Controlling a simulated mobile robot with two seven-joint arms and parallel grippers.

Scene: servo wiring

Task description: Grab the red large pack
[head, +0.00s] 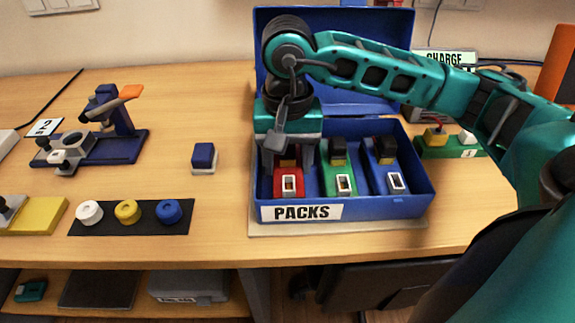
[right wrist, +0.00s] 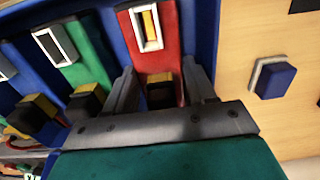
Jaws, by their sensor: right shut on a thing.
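The red pack (head: 288,180) stands in the left compartment of the blue PACKS box (head: 390,208). It has a small window on its front and a black and yellow part behind it. My right gripper (head: 288,160) reaches down into that compartment from above. In the right wrist view its fingers (right wrist: 160,92) are on either side of the red pack (right wrist: 172,50), shut on it near the black and yellow end. The pack still sits in the box. My left gripper is not in view.
A green pack (head: 338,176) and a blue pack (head: 389,178) share the box, whose lid stands open behind. A small blue block (head: 204,156) lies left of the box. A black mat (head: 148,226) holds white, yellow and blue round pieces. A CHARGE station (head: 450,148) stands right.

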